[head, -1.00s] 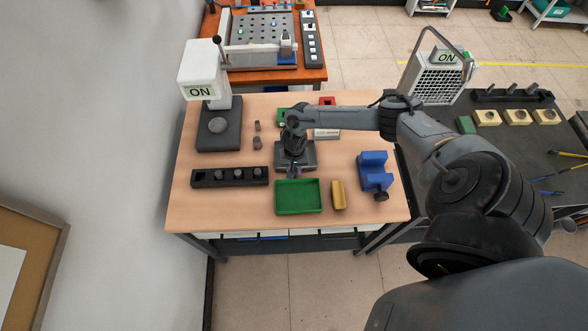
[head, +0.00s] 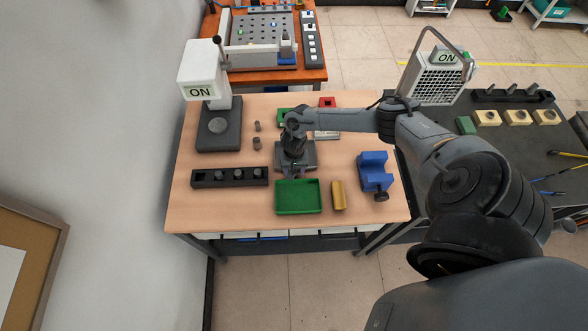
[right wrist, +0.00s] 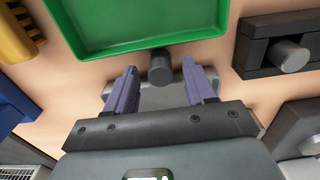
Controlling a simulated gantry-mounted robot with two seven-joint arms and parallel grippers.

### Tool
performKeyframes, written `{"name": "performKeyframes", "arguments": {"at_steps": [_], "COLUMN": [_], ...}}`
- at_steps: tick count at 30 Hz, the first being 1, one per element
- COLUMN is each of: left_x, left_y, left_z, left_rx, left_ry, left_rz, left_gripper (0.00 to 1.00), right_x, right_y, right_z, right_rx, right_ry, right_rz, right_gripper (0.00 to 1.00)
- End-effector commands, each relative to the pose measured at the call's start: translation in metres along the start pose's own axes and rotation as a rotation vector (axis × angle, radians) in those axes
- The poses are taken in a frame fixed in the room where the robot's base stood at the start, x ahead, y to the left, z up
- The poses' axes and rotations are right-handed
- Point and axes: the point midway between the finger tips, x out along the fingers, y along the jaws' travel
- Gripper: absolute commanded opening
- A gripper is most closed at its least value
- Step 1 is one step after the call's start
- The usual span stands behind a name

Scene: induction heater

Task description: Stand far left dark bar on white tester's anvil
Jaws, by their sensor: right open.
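The white tester (head: 205,72) stands at the back left of the wooden table, with a round grey anvil (head: 218,125) on its dark base. A black rack (head: 230,184) at the front left holds several dark bars, and its leftmost slot looks empty. Two small dark bars (head: 257,144) stand right of the tester. My right gripper (head: 293,172) is over a grey block (head: 310,158). In the right wrist view its fingers (right wrist: 160,85) are open, with a dark bar (right wrist: 160,68) between and just beyond their tips, beside the green tray. My left gripper is not in view.
The green tray (head: 298,209) lies in front of my right gripper, with a yellow block (head: 338,195) and a blue vise (head: 373,170) to its right. Bare table lies between the rack and the tester.

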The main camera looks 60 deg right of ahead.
Motion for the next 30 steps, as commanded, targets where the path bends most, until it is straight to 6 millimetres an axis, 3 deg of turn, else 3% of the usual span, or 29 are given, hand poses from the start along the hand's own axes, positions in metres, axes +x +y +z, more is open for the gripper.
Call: {"name": "performKeyframes", "arguments": {"at_steps": [5,21,26,30], "left_x": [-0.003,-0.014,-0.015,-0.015], "left_y": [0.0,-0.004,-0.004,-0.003], "left_z": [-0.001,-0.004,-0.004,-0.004], "left_rx": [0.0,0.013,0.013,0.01], "left_ry": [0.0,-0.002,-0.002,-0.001], "left_rz": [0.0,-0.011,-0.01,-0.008], "left_gripper": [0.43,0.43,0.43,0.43], "right_x": [-0.014,-0.104,-0.115,-0.108], "right_y": [0.0,0.0,-0.003,-0.022], "right_z": [-0.001,-0.001,0.002,0.025], "right_rx": [-0.001,-0.001,-0.014,-0.133], "right_ry": [0.0,0.002,0.001,0.012], "right_rz": [-0.001,-0.002,-0.006,-0.051], "right_gripper": [0.54,0.54,0.54,0.54]}}
